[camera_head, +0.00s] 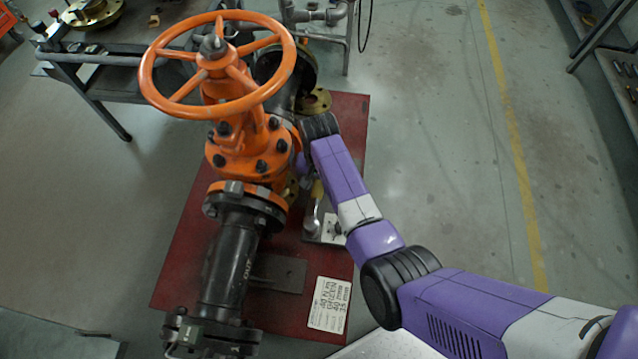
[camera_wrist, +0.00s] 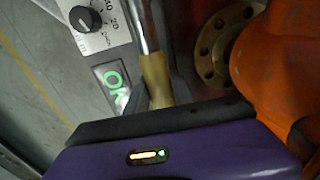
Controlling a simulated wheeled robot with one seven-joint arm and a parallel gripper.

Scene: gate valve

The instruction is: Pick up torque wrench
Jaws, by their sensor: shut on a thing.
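The torque wrench has a silver shaft and a tan handle (camera_wrist: 157,78) in the wrist view. In the head view its tan grip (camera_head: 317,189) shows small beside my forearm, low by the orange valve. My gripper (camera_wrist: 158,92) is shut on the tan handle, with dark fingers on either side of it. The shaft runs up out of the wrist view, so the wrench's far end is not seen there. In the head view my gripper is mostly hidden behind my purple arm and the valve.
The orange gate valve (camera_head: 262,150) with its large handwheel (camera_head: 152,80) stands close to the left of my arm. A box with a black knob (camera_wrist: 85,19) and a lit "OK" display (camera_wrist: 112,80) are beside the wrench.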

